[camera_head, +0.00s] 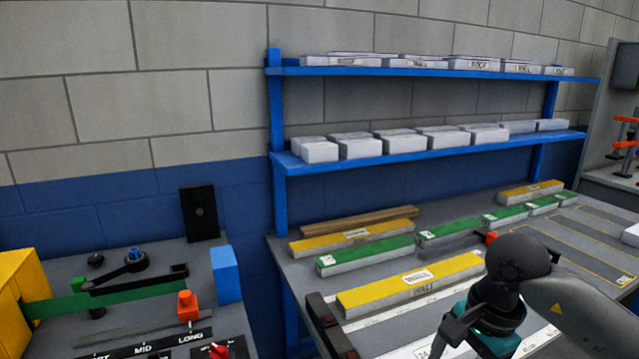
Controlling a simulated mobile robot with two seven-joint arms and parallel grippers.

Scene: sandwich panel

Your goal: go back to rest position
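My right gripper (478,335) is at the lower right, over the near part of the workbench (410,338), at the end of my grey and black arm. Its dark fingers and teal part are cut by the lower edge, so I cannot see whether it is open or holds anything. My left gripper is not in view.
Yellow panels (412,283) and green panels (365,256) lie on the workbench near my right gripper. Blue shelves (430,146) with white blocks stand behind. At left, a machine table carries a red knob (187,306) and a blue block (226,275).

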